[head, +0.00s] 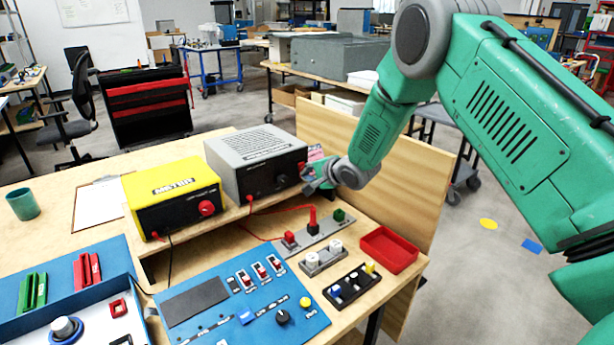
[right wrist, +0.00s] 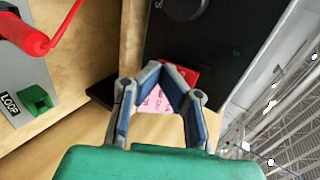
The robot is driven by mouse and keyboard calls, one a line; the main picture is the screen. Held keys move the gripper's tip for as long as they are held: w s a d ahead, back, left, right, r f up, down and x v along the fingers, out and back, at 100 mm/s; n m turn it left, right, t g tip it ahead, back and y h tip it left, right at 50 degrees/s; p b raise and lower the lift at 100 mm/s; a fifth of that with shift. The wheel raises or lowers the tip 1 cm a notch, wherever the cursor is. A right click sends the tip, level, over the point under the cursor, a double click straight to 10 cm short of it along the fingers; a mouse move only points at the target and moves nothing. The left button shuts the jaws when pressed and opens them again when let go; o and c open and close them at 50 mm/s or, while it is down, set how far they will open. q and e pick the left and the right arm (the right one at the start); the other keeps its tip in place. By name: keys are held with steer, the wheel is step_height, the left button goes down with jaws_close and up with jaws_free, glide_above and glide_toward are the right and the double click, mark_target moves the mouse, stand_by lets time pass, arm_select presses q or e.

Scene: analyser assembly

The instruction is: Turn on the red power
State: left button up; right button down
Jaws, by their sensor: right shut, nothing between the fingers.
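The grey power unit (head: 252,145) with a black front stands on the raised wooden shelf. A small red part (head: 302,166) shows at the right end of its front, and I cannot tell its switch position. My right gripper (head: 308,186) is just in front of that end, shut and empty. In the right wrist view the fingertips (right wrist: 164,66) meet in front of a red part (right wrist: 187,74) beside the unit's black face (right wrist: 215,40). The fingers partly hide it, and I cannot tell whether they touch. My left gripper is out of view.
A yellow box (head: 172,185) with a red knob stands left of the grey unit. A red lead (head: 272,209) runs to a terminal strip (head: 318,229). A blue control panel (head: 225,325) and an empty red tray (head: 388,250) lie in front. A wooden panel (head: 410,180) stands at the right.

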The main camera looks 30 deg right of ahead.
steer(key=shift+d+f, duration=0.1)
steer(key=shift+d, duration=0.05)
steer(key=shift+w+a+t+b, duration=0.35)
steer(key=shift+t+b, duration=0.15)
steer(key=shift+b, duration=0.1)
steer(key=shift+d, duration=0.1)
steer(key=shift+r+p, duration=0.8)
steer(key=shift+r, duration=0.2)
steer(key=shift+f, duration=0.1)
